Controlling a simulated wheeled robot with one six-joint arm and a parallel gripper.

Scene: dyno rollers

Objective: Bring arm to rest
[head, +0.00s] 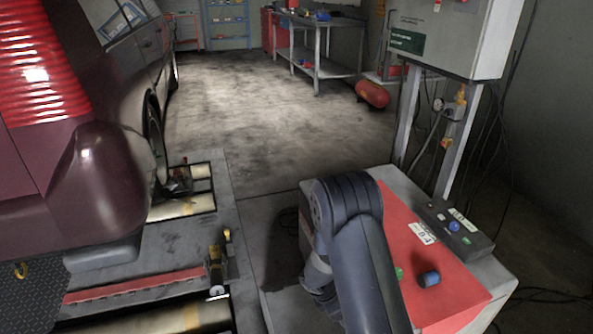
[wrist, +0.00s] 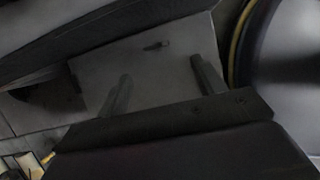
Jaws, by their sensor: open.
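My arm rises in the lower middle of the head view, bent at a dark rounded joint, in front of the red-topped cabinet (head: 455,290). Its gripper is hidden behind the arm links there. In the wrist view my gripper (wrist: 160,85) shows two dark fingers set well apart with nothing between them. A pale grey flat surface (wrist: 165,65) lies beyond the fingers, with a small dark mark on it. I cannot tell which surface this is.
A maroon car (head: 75,185) stands on the rollers (head: 180,207) at left. A wall cabinet (head: 450,35) on posts stands behind.

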